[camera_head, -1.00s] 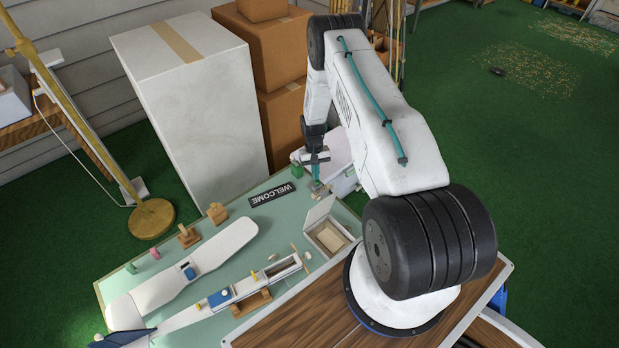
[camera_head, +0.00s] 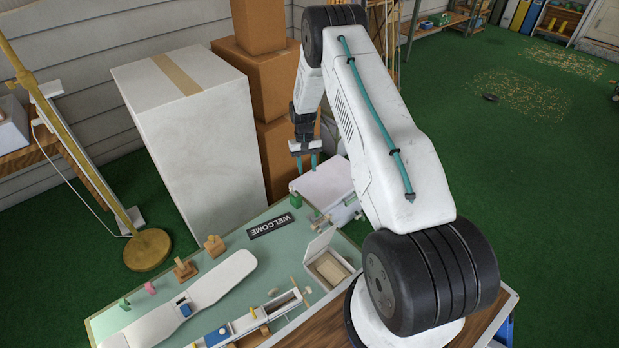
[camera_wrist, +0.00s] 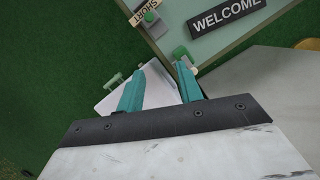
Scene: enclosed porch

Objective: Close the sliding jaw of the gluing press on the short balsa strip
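My gripper (camera_head: 306,168) is raised above the white box at the far right of the green table. Its two teal fingers are apart with nothing between them; the wrist view (camera_wrist: 161,72) also shows the gap. Small press-like fittings with green parts (camera_wrist: 181,53) stand at the table edge, just beyond the fingertips in the wrist view. A plate reading "SHORT" (camera_wrist: 145,13) lies farther off, with a green block on it. In the head view the fittings (camera_head: 320,221) are small. I cannot make out the balsa strip or whether the sliding jaw touches it.
The white box (camera_head: 322,184) stands against the table edge below my gripper. A tall white carton (camera_head: 195,120) and stacked brown boxes (camera_head: 278,150) stand behind. The table (camera_head: 235,240) holds a "WELCOME" plate (camera_head: 270,225), an open box (camera_head: 328,268) and model parts.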

